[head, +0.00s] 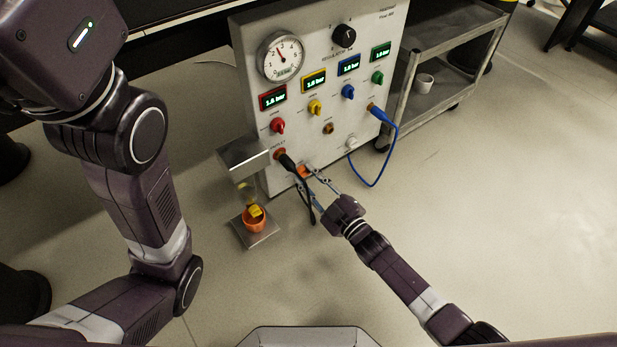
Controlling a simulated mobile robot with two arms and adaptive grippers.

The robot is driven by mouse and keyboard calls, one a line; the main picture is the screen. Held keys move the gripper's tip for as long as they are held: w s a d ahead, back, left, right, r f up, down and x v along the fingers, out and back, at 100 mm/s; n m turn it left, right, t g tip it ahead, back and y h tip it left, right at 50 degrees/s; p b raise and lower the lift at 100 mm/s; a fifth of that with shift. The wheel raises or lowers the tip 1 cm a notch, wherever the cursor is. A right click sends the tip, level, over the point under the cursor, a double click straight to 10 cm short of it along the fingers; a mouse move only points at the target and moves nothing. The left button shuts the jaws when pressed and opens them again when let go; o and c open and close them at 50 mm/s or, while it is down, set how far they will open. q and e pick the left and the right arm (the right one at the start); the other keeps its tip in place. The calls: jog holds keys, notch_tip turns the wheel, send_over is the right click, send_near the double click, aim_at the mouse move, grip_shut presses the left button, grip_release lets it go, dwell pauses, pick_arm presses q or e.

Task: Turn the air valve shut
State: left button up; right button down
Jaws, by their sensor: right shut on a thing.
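The white control panel (310,110) carries a red knob (277,126), a yellow knob (315,107), a blue knob (348,92) and a green knob (377,77), each under a lit display. Their labels are too small to read, so I cannot tell which is the air valve. My right gripper (303,177) is at the panel's lower edge, below the knobs and apart from them. Its thin fingers are shut on a small orange piece (302,171), partly hidden by them. My left arm fills the left side; its gripper is out of view.
A black plug (287,160) with a hanging cable sits close to my right fingers. A blue hose (388,160) loops from the panel's right side. A metal stand (257,233) holds an orange cup (254,217). A grey cart (440,85) stands behind right. Floor at right is clear.

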jog(key=c, duration=1.6)
grip_release()
jog(key=v, duration=1.2)
